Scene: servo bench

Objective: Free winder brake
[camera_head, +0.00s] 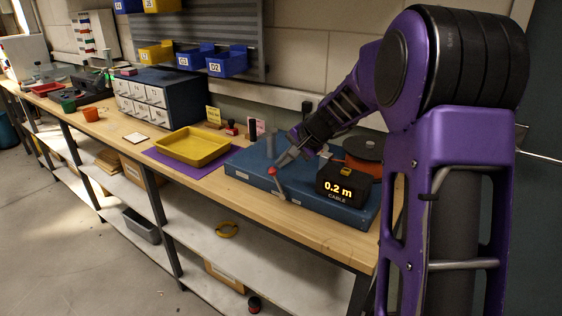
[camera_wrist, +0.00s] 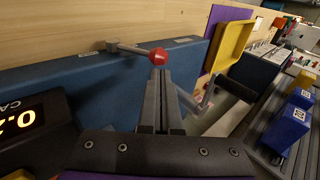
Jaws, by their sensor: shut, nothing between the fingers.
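The winder is a blue base (camera_head: 240,167) on the bench, with a black display box (camera_head: 342,182) reading "0.2 m CABLE" and an orange-red reel (camera_head: 362,150) behind it. A thin metal lever with a red ball knob (camera_head: 272,171) stands at its front edge. In the wrist view the red knob (camera_wrist: 158,56) sits just beyond my fingertips, its rod running left to a small pivot. My gripper (camera_head: 281,163) is shut and empty, with its fingertips (camera_wrist: 160,78) close to the knob. Whether they touch it I cannot tell.
A yellow tray (camera_head: 190,147) on a purple mat (camera_head: 155,157) lies left of the winder. A drawer cabinet (camera_head: 160,95) stands farther left. Blue and yellow bins hang on the wall panel. The bench front edge is clear.

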